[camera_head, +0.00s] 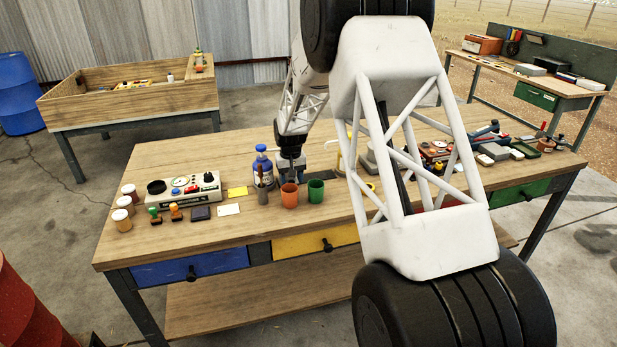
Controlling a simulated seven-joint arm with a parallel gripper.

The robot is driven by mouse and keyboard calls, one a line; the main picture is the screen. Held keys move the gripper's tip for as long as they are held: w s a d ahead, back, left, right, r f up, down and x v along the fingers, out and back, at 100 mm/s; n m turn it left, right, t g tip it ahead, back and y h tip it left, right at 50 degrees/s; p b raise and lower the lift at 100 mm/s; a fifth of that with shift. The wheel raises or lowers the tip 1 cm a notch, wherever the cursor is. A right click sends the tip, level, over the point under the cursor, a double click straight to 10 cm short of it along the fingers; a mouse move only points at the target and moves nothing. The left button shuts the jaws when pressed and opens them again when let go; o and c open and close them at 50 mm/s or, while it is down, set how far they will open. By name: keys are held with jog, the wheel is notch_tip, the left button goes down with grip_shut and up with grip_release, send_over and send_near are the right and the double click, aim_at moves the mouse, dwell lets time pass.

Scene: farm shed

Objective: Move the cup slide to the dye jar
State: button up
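An orange cup (289,195) and a green cup (316,190) stand upright side by side near the middle of the workbench. My gripper (291,178) points down just behind the orange cup. Its fingertips are small, dark and partly hidden, so I cannot tell whether they are open or touch the cup. A blue bottle with a pale label (262,166) stands left of my gripper. Small jars with pale lids and reddish or orange contents, one of them in front (121,220), stand at the bench's left end. I cannot tell which container is the dye jar.
A grey holder (262,194) stands left of the orange cup. A control box (184,190), stamps (175,212) and a white card (229,210) lie between the jars and cups. My arm hides part of the bench's right half. The front strip (200,245) is clear.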

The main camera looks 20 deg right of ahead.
jog(key=o, duration=0.8)
jog(key=shift+o, duration=0.2)
jog(key=shift+r, duration=0.1)
jog(key=shift+r, duration=3.9)
jog(key=shift+s+r, duration=0.1)
